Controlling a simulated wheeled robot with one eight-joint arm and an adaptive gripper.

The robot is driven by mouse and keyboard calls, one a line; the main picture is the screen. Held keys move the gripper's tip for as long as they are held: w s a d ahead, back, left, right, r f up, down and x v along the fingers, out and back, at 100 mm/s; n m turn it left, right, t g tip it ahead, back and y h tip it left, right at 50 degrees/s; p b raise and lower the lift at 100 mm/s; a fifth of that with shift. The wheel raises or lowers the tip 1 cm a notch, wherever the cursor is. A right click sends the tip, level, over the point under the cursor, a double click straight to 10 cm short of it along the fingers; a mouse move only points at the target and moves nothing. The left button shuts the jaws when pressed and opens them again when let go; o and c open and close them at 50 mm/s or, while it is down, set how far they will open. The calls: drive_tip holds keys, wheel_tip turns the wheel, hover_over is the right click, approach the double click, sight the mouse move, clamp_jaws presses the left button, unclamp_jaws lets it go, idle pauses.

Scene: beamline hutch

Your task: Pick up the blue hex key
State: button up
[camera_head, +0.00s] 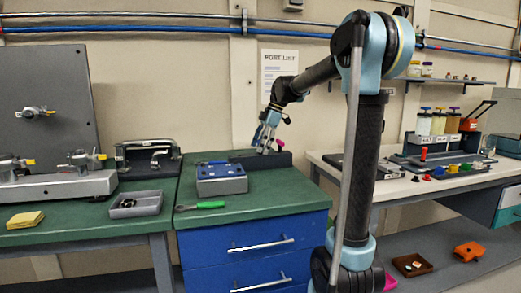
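A grey box with a blue top (221,179) stands on the green top of the blue drawer cabinet. Small blue items show on its top, but they are too small for me to make out a blue hex key for sure. My gripper (263,146) points down over the back of the cabinet top, to the right of the box and behind it. It is in front of a dark block (243,158) by the wall. Its fingers are small in this view, and I cannot tell whether they are open or shut.
A green-handled tool (201,206) lies at the cabinet's front left. A grey tray (136,204) and a yellow pad (25,220) are on the left bench. A pink knob (280,144) stands close to my gripper. The cabinet top's front right is clear.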

drive_tip(key=c, duration=0.6)
wheel_tip(320, 180, up, 10)
idle(0.4)
